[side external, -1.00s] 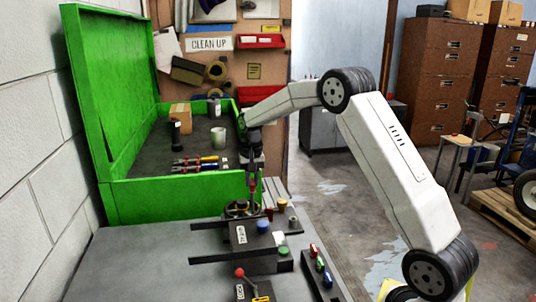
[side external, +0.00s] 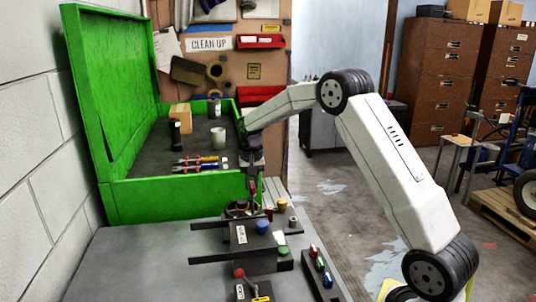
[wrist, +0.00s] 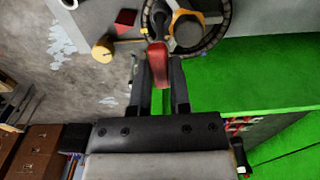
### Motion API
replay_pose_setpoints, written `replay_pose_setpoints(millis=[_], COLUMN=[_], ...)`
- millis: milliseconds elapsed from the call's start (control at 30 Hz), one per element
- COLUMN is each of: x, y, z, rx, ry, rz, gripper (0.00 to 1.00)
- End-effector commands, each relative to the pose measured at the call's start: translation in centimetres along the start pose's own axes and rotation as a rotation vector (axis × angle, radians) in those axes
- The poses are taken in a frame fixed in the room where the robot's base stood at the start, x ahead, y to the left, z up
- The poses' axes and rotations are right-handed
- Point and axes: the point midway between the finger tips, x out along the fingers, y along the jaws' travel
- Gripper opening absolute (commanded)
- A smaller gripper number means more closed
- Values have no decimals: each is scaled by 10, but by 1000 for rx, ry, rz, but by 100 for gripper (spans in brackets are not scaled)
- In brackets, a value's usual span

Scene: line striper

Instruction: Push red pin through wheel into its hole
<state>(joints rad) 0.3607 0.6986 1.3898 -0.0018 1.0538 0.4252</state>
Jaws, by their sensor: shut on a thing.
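My gripper (side external: 252,183) is shut on the red pin (wrist: 158,65), above the wheel at the far end of the bench. In the wrist view, my gripper (wrist: 161,88) has a finger on either side of the red handle. The dark shaft points away from me to the near-left edge of the wheel (wrist: 218,38). The dark round wheel also shows in the side view (side external: 234,210), low and partly hidden by the fixture. I cannot tell whether the pin tip is in a hole; the hole is hidden.
The green toolbox (side external: 150,203) stands close behind and left of my gripper. A dark fixture with a blue knob (side external: 263,227) and a yellow-topped peg (side external: 282,204) are near the wheel. A rack with red, green and blue caps (side external: 320,264) lies nearer the camera.

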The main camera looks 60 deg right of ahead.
Motion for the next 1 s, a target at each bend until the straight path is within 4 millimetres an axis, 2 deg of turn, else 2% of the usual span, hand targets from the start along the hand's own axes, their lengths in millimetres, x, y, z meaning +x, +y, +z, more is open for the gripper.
replay_pose_setpoints(millis=[700, 733, 833, 867, 1000], x=[13, 13, 13, 13, 13], y=[0, 0, 0, 0, 0], z=[0, 0, 0, 0, 0], rx=[0, 0, 0, 0, 0], ry=[-1, -1, -1, -1, 0], rz=[0, 0, 0, 0, 0], gripper=[0, 29, 60, 64, 64])
